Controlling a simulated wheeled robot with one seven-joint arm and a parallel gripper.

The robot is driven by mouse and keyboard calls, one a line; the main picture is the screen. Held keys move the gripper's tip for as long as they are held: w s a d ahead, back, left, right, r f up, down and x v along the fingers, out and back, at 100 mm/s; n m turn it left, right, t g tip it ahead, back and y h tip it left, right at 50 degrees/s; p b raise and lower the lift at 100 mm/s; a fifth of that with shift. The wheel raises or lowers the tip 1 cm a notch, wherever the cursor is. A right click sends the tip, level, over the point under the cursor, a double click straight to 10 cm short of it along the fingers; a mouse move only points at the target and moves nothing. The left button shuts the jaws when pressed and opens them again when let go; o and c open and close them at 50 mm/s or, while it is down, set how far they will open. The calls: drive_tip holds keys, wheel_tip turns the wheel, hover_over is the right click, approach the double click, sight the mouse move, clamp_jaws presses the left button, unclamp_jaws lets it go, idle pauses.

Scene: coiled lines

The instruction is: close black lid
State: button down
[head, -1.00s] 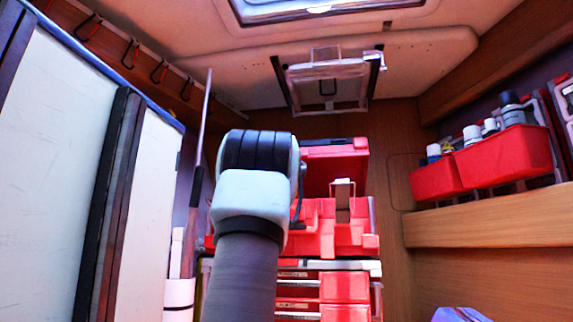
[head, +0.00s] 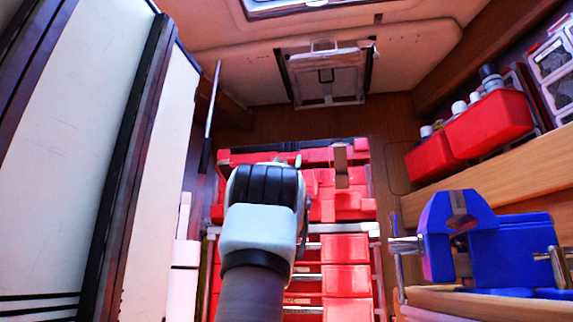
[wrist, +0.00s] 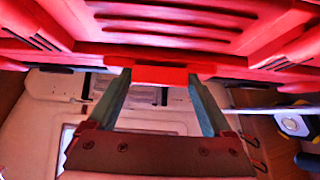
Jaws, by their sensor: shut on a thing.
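The red toolbox (head: 345,205) stands at the back centre in the head view, on top of a stack with red drawers. A dark strip (head: 315,143) runs along its upper back edge; I cannot tell how far the lid is open. In the wrist view a red ribbed panel (wrist: 180,20) fills the top. My gripper (wrist: 160,75) reaches up to this panel, its two fingers shut on a small red tab (wrist: 160,74) at the panel's edge. In the head view my own wrist hides the fingers and the toolbox's left front.
A blue vise (head: 480,245) stands on a wooden bench at right. Red bins with bottles (head: 490,122) sit above it. White panels (head: 75,130) line the left. A thin rod (head: 211,115) leans left of the toolbox. Red drawers (head: 346,280) are below.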

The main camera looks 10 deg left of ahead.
drive_tip(key=f+b, duration=0.1)
drive_tip(key=f, duration=0.1)
drive_tip(key=f+b, duration=0.1)
drive_tip(key=f, duration=0.1)
drive_tip(key=shift+w+a, duration=0.1)
drive_tip(key=shift+w, duration=0.1)
drive_tip(key=shift+f, duration=0.2)
unclamp_jaws()
drive_tip(key=shift+r, duration=0.2)
drive_tip(key=shift+s, duration=0.1)
drive_tip(key=b+v, duration=0.3)
drive_tip(key=v, duration=0.7)
drive_tip(key=shift+s, duration=0.2)
drive_tip(key=shift+f, duration=0.15)
